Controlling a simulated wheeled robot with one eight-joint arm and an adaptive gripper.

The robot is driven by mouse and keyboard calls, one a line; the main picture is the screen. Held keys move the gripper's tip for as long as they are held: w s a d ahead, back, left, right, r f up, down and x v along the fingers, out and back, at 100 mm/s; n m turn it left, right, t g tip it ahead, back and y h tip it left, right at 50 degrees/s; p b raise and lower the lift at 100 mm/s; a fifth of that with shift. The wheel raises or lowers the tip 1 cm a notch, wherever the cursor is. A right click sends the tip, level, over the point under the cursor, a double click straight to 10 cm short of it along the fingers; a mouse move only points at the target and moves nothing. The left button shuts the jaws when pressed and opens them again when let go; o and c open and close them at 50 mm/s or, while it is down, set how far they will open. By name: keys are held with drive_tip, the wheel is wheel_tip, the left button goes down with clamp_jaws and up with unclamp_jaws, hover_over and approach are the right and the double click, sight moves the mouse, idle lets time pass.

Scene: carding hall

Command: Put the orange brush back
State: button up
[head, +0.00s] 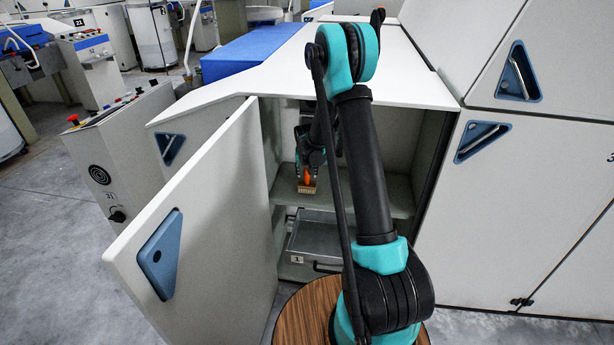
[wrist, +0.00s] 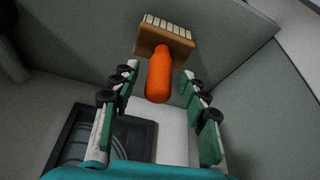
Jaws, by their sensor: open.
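The orange brush (head: 307,176) is inside the open cabinet, on its middle shelf (head: 345,199) near the front edge. Its handle points up, and its wooden head with pale bristles is at the bottom. In the wrist view the brush (wrist: 159,78) has its orange handle towards the camera, between the fingers. My gripper (wrist: 160,73) is open, with a finger on each side of the handle and visible gaps to it. In the head view my gripper (head: 307,152) reaches down into the cabinet, partly hidden by my arm.
The cabinet door (head: 215,215) stands open at the left with a blue triangular handle (head: 161,254). A grey metal drawer (head: 312,241) is below the shelf. A round wooden top (head: 298,312) is in front. A dark-framed panel (wrist: 100,137) shows in the wrist view.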

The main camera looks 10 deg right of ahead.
drive_tip(key=d+v, duration=0.1)
drive_tip(key=v, duration=0.9)
drive_tip(key=s+d+r, duration=0.1)
drive_tip(key=s+r, duration=0.2)
drive_tip(key=s, duration=0.7)
drive_tip(key=s+d+r, duration=0.2)
drive_tip(key=s+r, duration=0.1)
drive_tip(key=s, duration=0.6)
drive_tip(key=s+f+n, duration=0.1)
drive_tip(key=s+f, duration=0.2)
drive_tip(key=s, duration=1.5)
drive_tip(key=shift+d+n+y, duration=0.4)
drive_tip(key=shift+d, duration=0.05)
drive_tip(key=shift+f, duration=0.1)
drive_tip(key=shift+c, duration=0.6)
